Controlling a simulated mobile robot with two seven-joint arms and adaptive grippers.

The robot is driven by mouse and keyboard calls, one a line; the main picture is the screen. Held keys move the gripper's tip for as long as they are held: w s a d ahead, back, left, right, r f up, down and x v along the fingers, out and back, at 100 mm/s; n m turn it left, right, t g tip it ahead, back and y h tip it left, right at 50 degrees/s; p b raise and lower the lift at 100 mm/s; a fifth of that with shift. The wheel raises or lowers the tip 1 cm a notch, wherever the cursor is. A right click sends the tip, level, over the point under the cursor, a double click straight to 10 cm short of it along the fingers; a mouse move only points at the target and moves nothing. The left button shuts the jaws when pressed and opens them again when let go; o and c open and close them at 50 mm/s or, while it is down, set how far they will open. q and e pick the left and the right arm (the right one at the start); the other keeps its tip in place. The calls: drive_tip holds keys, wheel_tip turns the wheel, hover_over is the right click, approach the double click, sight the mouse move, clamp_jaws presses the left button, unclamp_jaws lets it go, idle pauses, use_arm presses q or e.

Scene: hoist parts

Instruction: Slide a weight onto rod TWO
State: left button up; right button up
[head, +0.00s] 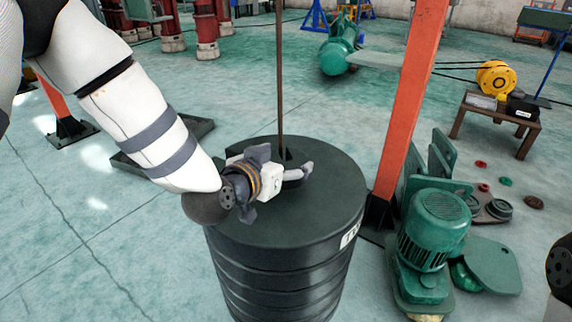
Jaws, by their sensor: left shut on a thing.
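A thin brown rod (280,85) stands upright and meets the top of a black ribbed cylinder (330,195). The cylinder has a white label (350,235), partly cut off by its curve, that seems to begin with "TW". My left gripper (284,163) is over the cylinder's top, close to the rod's foot. It is shut on a dark part (293,183) at the middle of that top. The fingers hide most of this part, and I cannot tell whether it is separate from the cylinder. My right gripper is not in view.
An orange post (405,100) stands just right of the cylinder. A green motor (435,230) and green plates are beyond it. Floor is clear at the left front.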

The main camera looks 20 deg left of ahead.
sight(280, 147)
use_arm(q)
drive_tip(key=shift+w+a+r, duration=0.1)
drive_tip(key=shift+w+a, duration=0.3)
drive_tip(key=shift+w, duration=0.25)
drive_tip(key=shift+w+a+r, duration=0.1)
drive_tip(key=shift+w+a, duration=0.25)
drive_tip(key=shift+w, duration=0.3)
drive_tip(key=shift+w+a+r, duration=0.1)
drive_tip(key=shift+w+a, duration=0.3)
drive_tip(key=shift+w, duration=0.25)
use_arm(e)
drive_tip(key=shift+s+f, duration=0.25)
use_arm(q)
drive_tip(key=shift+f+b, duration=0.65)
drive_tip(key=shift+f, duration=0.75)
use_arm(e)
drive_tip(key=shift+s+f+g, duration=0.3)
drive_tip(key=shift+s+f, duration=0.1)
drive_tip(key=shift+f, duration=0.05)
use_arm(q)
drive_tip(key=shift+f, duration=0.3)
